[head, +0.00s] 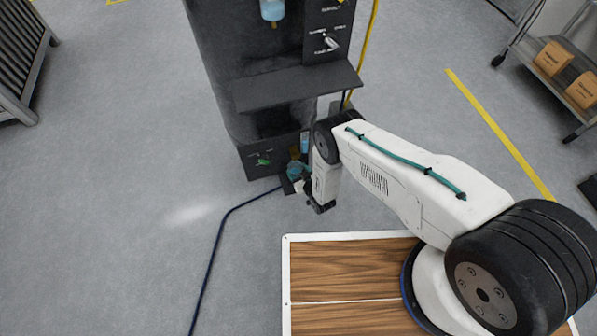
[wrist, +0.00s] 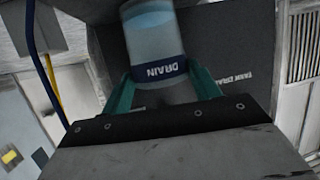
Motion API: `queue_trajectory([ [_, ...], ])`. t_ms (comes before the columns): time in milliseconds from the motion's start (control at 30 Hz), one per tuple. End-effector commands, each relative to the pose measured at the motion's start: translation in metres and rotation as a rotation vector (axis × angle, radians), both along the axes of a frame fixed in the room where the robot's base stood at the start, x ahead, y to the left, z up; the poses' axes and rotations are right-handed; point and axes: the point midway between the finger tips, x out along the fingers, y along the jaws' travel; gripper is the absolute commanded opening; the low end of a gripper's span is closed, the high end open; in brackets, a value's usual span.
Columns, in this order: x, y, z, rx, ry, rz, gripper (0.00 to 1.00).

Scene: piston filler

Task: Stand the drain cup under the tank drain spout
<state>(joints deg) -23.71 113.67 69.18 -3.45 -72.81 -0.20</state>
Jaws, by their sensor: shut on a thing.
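The drain cup (wrist: 152,38) is a clear, bluish cup with a dark blue band reading DRAIN. In the wrist view it sits between the two teal fingers of my gripper (wrist: 161,75), which is shut on it. In the head view my gripper (head: 297,172) is low at the front of the dark machine, close to its base. A small light-blue patch beside it (head: 304,142) may be part of the cup. A TANK DRAIN label (wrist: 232,80) shows on the dark panel in the wrist view. I cannot clearly make out the spout or whether the cup is under it.
The dark machine (head: 255,60) has a shelf (head: 298,86) jutting out above my gripper. A green valve handle (head: 262,161) is on its lower front. A dark blue hose (head: 222,232) runs across the floor.

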Motion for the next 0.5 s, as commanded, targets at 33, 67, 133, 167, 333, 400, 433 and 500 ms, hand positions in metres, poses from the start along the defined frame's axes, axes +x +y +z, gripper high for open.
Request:
queue_trajectory([
  [33, 0.0000, -0.0001, -0.0010, 0.000, 0.000, 0.000, 0.30],
  [67, 0.0001, -0.0001, -0.0019, 0.000, -0.001, 0.000, 0.30],
  [133, 0.0003, 0.0000, -0.0022, 0.000, -0.001, 0.000, 0.72],
  [167, 0.0003, 0.0000, -0.0021, 0.000, -0.001, 0.000, 0.81],
  [333, 0.0001, -0.0001, -0.0022, 0.000, 0.000, 0.000, 0.83],
  [400, 0.0000, -0.0001, -0.0022, 0.000, 0.000, 0.000, 0.83],
  [433, 0.0001, -0.0001, -0.0020, 0.000, 0.000, 0.000, 0.83],
  [500, 0.0001, -0.0001, -0.0002, 0.000, 0.000, 0.000, 0.83],
])
